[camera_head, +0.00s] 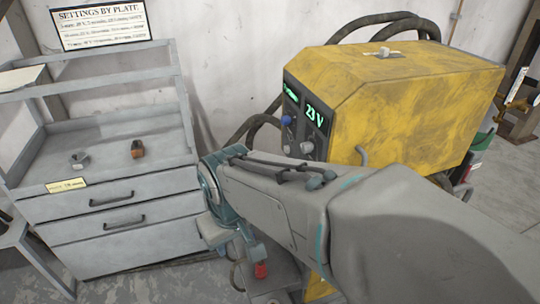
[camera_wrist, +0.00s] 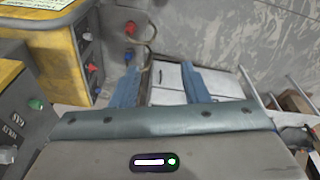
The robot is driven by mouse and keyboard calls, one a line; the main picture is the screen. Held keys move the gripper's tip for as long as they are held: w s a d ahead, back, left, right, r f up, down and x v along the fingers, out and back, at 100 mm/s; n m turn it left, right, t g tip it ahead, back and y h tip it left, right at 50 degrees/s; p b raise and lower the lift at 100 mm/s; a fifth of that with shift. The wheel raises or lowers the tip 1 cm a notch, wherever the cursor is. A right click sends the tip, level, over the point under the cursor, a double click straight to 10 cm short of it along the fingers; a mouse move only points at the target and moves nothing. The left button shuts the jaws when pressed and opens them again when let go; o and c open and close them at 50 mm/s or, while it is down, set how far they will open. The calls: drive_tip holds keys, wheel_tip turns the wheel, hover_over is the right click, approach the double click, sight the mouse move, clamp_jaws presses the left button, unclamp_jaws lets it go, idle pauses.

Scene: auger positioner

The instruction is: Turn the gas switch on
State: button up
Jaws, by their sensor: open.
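My gripper (camera_wrist: 160,88) shows in the wrist view with its two blue fingers apart and nothing between them. A yellow machine (camera_head: 420,90) has a dark front panel with a green "23 V" display (camera_head: 314,116), a blue knob (camera_head: 286,120) and pale knobs below. A red knob (camera_head: 261,270) sits on a grey unit low beneath my arm; a red knob also shows in the wrist view (camera_wrist: 130,28), beyond the fingers.
A grey drawer cabinet (camera_head: 120,215) stands at left with small parts on top. A settings sign (camera_head: 102,24) is above it. In the wrist view, panels with a green knob (camera_wrist: 37,104) and a blue knob (camera_wrist: 91,68) lie left of the fingers. Bare floor shows at upper right.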

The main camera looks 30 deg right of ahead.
drive_tip(key=w+d+f+n+g+h, duration=0.4)
drive_tip(key=w+d+n+h, duration=0.2)
drive_tip(key=w+n+h, duration=0.25)
drive_tip(key=w+d+f+n+g+h, duration=0.3)
drive_tip(key=w+d+n+g+h, duration=0.1)
drive_tip(key=w+d+n+h, duration=0.4)
drive_tip(key=p+x, duration=0.2)
drive_tip(key=x, duration=1)
drive_tip(key=shift+w+d+m+t+p, duration=0.2)
drive_tip(key=shift+w+m+t+p, duration=0.05)
drive_tip(key=shift+m+t+p, duration=0.1)
drive_tip(key=shift+f, duration=0.1)
